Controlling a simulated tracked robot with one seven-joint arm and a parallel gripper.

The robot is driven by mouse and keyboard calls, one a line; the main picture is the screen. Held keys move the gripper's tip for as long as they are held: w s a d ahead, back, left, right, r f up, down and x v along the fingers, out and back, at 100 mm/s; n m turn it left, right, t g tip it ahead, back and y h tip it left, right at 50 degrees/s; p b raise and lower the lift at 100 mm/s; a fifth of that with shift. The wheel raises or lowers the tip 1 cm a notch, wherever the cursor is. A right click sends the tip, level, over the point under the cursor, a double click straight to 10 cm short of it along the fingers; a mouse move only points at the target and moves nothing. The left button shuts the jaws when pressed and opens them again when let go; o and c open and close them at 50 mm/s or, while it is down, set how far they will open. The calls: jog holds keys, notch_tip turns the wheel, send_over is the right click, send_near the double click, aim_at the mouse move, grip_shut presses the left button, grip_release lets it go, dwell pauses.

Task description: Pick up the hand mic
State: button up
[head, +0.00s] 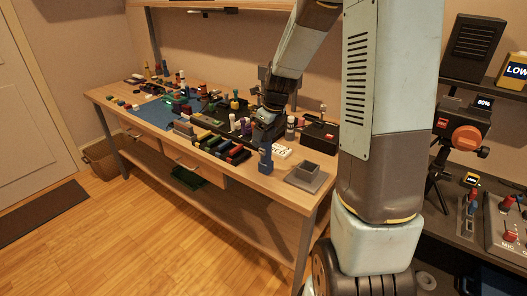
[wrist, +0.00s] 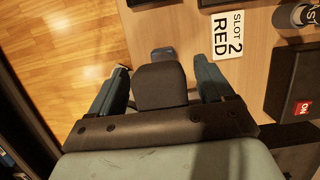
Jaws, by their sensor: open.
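A dark, rounded block, which looks like the hand mic (wrist: 160,86), shows between the two fingers of my gripper (wrist: 160,84) in the wrist view. A blue-grey part (wrist: 162,53) shows just beyond it. The teal fingers are apart, one on each side, with a gap visible on the left; I cannot tell whether they touch it. In the head view my gripper (head: 267,120) is over the front edge of the workbench. A blue upright thing (head: 265,158) shows right below it there; I cannot tell whether it is the mic or its holder.
A white "SLOT 2 RED" card (wrist: 228,35) lies right of my gripper. A black box with a red ON switch (wrist: 297,88) is farther right. A grey square tray (head: 307,175) sits at the bench's near corner. Several small tools crowd the workbench (head: 232,176) to the left.

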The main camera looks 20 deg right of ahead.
jog(key=shift+c, duration=0.2)
grip_shut()
dwell(0.5)
